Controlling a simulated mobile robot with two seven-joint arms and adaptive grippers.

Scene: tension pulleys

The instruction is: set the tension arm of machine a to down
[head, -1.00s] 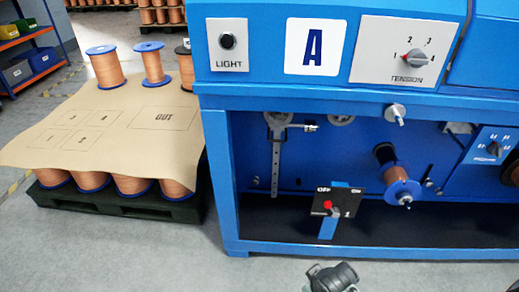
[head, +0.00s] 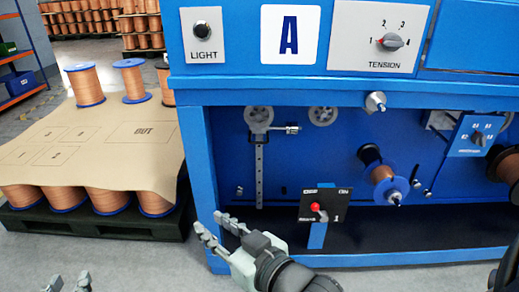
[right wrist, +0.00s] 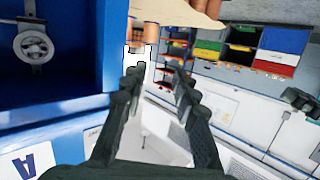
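Machine A (head: 290,85) is the blue cabinet with a white "A" plate. In its open bay, a metal arm assembly (head: 259,170) has a wheel at the top, a slotted bar hanging straight down and a short pin pointing right. I cannot tell which part is the tension arm. A similar wheel and bracket (right wrist: 33,45) show in the right wrist view. My right gripper (head: 208,220) is open and empty, in front of the bay, below and left of the bar, apart from it. My left gripper (head: 70,283) shows only its fingertips, spread apart, at the bottom left edge.
A black switch box (head: 326,205) with a red-knobbed lever stands low in the bay. A copper spool (head: 383,174) is to its right. The tension dial (head: 391,41) is on the upper panel. A pallet with a cardboard sheet (head: 90,140) and spools stands left of the machine.

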